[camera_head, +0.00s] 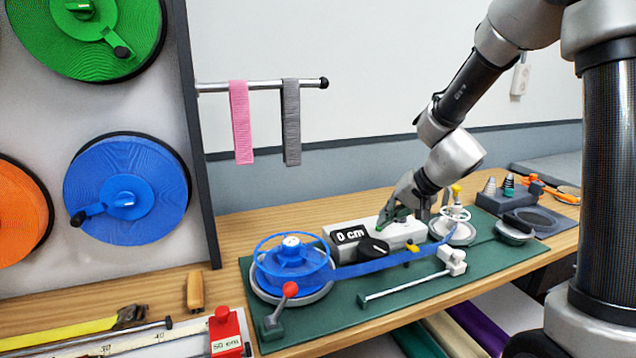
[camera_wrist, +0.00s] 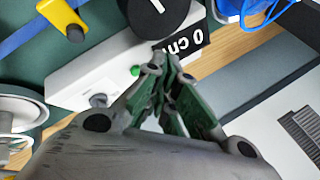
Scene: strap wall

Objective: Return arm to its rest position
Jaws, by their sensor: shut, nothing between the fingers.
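My gripper (camera_head: 392,214) is shut and empty in the head view, pointing down at the white measuring unit (camera_head: 404,233) on the green mat. In the wrist view, the fingertips of my gripper (camera_wrist: 166,58) come together just over the same unit, beside its green button (camera_wrist: 135,71). Whether they touch the unit, I cannot tell. My arm reaches in from the upper right, bent down over the bench. The unit's display (camera_head: 351,235) reads "0 cm", and a black knob (camera_head: 373,248) sits in front of it.
A blue strap (camera_head: 380,264) runs across the mat (camera_head: 405,303) from a blue reel (camera_head: 291,262) to a small spool at the right. A red-knobbed lever (camera_head: 290,289) stands in front. Pink (camera_head: 241,122) and grey (camera_head: 291,122) straps hang on a rail. Large strap reels line the left panel.

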